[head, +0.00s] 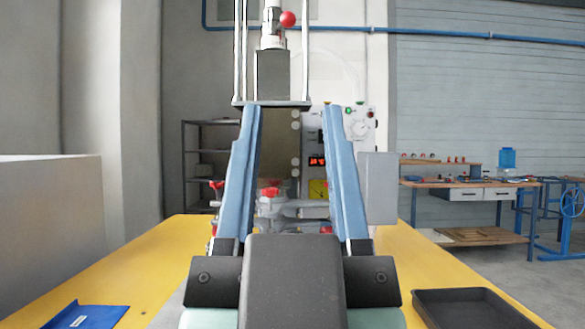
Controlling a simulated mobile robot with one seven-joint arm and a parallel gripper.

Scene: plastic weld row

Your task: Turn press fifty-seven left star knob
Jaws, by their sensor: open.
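A press stands straight ahead, with a dark block (273,75) under a cylinder at the top. Small red knobs show low on it: one at the left (216,185), just outside my left finger, and one near the middle (270,191), seen between my fingers. Another red part (326,230) shows lower right. No number is readable on the press. My gripper (292,106) is open, its two long blue fingers apart and pointing forward with nothing between them. The fingers and gripper body hide much of the press's lower part. I cannot tell whether they touch anything.
A control panel (350,118) with a dial and red display stands behind the right finger. On the yellow bench (135,275) lie a blue folder (85,316) at left and a black tray (468,306) at right. A workbench (465,187) stands far right.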

